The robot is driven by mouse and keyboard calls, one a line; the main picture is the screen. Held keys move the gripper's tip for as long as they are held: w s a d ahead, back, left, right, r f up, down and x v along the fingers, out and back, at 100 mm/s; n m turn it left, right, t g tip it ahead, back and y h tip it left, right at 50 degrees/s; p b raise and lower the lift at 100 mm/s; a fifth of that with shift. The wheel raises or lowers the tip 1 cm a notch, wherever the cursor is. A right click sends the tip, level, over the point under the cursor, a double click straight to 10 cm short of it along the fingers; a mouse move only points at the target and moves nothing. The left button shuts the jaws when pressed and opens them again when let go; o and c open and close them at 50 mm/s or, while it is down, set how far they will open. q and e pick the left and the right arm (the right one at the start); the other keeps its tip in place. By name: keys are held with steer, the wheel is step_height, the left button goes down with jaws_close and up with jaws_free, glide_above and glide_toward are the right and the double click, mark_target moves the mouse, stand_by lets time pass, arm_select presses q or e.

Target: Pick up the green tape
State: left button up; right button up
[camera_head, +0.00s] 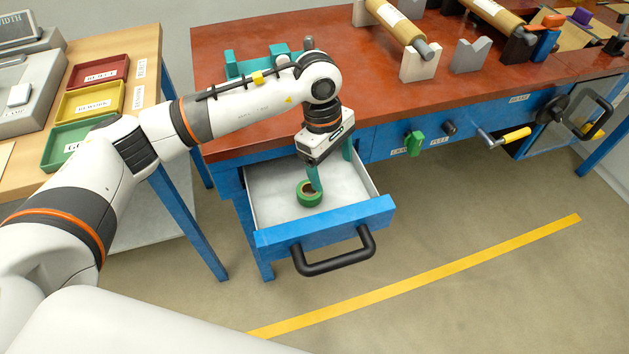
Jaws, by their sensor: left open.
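The green tape (309,194) is a ring-shaped roll lying on the floor of the open drawer (276,214). The drawer is blue outside and pale inside, with a black handle. My left gripper (331,167) points down over the drawer, with its teal fingers spread apart. One finger reaches down at the tape's back edge; I cannot tell whether it touches the tape or goes inside its ring. The other finger is farther right and higher in the picture. Nothing is held. My right gripper is not in view.
The red-brown workbench (240,50) stands behind the drawer, with rollers on supports (421,62) and a crank (505,137) at its right. A side table at left holds red, yellow and green trays (90,100). Open floor with a yellow line (420,285) lies in front.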

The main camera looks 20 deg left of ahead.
arm_select(q)
steer(key=w+a+y, duration=0.2)
steer(key=a, duration=0.2)
steer(key=p, duration=0.1)
glide_toward(311, 186)
steer(key=s+d+f, duration=0.1)
steer(key=s, duration=0.1)
steer(key=shift+d+f, duration=0.15)
steer(key=shift+f, duration=0.55)
steer(key=f, duration=0.2)
steer(key=a+f+p, duration=0.1)
steer(key=f, duration=0.1)
steer(key=shift+f, duration=0.55)
steer(key=shift+d, duration=0.1)
steer(key=shift+c, duration=0.2)
